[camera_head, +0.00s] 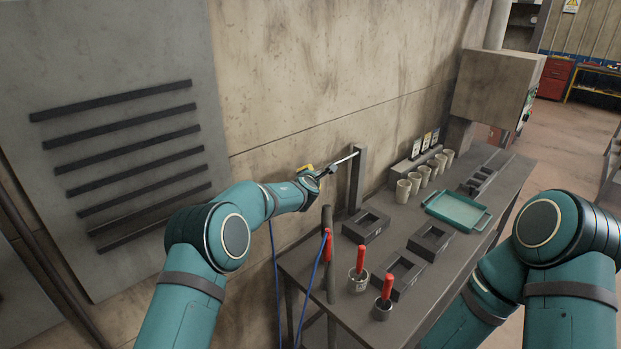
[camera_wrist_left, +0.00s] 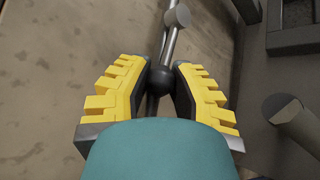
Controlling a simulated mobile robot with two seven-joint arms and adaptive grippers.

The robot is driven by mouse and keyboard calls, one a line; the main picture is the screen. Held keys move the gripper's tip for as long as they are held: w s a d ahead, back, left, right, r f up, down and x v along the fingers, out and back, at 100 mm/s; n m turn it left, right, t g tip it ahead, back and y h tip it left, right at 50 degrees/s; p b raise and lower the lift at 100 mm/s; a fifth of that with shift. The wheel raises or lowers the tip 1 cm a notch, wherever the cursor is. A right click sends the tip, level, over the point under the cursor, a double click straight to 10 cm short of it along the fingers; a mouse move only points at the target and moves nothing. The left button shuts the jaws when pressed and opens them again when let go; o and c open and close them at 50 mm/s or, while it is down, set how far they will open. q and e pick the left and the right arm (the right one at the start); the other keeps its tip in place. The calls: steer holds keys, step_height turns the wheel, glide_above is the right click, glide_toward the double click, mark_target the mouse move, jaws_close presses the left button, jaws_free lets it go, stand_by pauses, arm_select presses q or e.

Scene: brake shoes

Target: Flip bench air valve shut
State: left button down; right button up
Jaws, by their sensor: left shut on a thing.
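The air valve's lever is a thin metal rod (camera_head: 343,160) that reaches left from the top of a dark upright post (camera_head: 357,182) at the back left of the bench. In the left wrist view the rod (camera_wrist_left: 170,45) ends in a black ball knob (camera_wrist_left: 160,78). My left gripper (camera_head: 316,174) has its yellow fingers on both sides of the knob and is shut on it; the fingers also show in the left wrist view (camera_wrist_left: 159,92). The lever slopes slightly up toward the post. My right arm is at the lower right, with its gripper out of view.
The bench (camera_head: 335,276) holds dark open boxes (camera_head: 366,226), red-handled tools in metal cups (camera_head: 358,281), a teal tray (camera_head: 457,211) and several pale cups (camera_head: 413,182). A dark upright pipe (camera_head: 328,250) with blue hose stands near the left edge. The wall is close behind.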

arm_select(q)
steer(key=c, duration=0.7)
jaws_free()
steer(key=shift+s+d, duration=0.1)
steer(key=shift+d, duration=0.2)
steer(key=shift+c, duration=0.2)
steer(key=shift+r, duration=0.1)
steer(key=shift+a, duration=0.15)
steer(key=v, duration=1.2)
